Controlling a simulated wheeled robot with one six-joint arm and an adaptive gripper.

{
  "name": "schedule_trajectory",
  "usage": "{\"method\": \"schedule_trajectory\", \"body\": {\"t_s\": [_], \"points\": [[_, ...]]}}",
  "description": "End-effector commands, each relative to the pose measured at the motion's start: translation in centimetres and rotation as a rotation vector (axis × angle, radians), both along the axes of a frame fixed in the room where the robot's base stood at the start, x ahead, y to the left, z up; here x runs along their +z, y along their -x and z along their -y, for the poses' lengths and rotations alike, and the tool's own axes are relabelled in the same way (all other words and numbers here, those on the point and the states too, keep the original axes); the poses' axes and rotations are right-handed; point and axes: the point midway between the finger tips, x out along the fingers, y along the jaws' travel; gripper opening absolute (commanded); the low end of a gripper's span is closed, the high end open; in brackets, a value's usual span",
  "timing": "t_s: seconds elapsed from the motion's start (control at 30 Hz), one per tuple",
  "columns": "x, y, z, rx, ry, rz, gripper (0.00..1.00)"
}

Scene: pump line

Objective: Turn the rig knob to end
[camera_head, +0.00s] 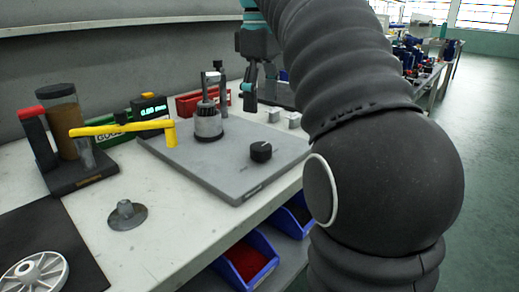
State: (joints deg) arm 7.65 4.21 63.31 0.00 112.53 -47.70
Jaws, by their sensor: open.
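The rig knob (261,151) is a small black knob with a light mark on top. It stands on the front right part of a grey rig plate (205,165) on the bench. My gripper (249,92) points down beyond the knob, near the back edge of the plate. It is apart from the knob and looks open and empty. My arm hides part of the gripper and the area to its right.
A metal cylinder with a post (208,122) stands on the plate, left of my gripper. A red bin (190,104) and a digital readout (150,110) stand behind. Blue bins (246,262) sit below the bench edge.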

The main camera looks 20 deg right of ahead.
Motion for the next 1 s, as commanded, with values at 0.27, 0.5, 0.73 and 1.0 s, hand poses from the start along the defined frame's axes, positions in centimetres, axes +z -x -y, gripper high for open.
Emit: {"method": "schedule_trajectory", "body": {"t_s": [0.27, 0.5, 0.73, 1.0], "points": [[-5.5, 0.1, -0.2, 0.002, 0.000, -0.003, 0.74], [-8.6, 0.1, -0.2, 0.002, 0.000, 0.000, 0.74], [-9.6, 0.0, -0.2, 0.002, 0.000, 0.000, 0.74], [-9.6, 0.0, -0.2, 0.002, 0.000, 0.001, 0.66]]}}
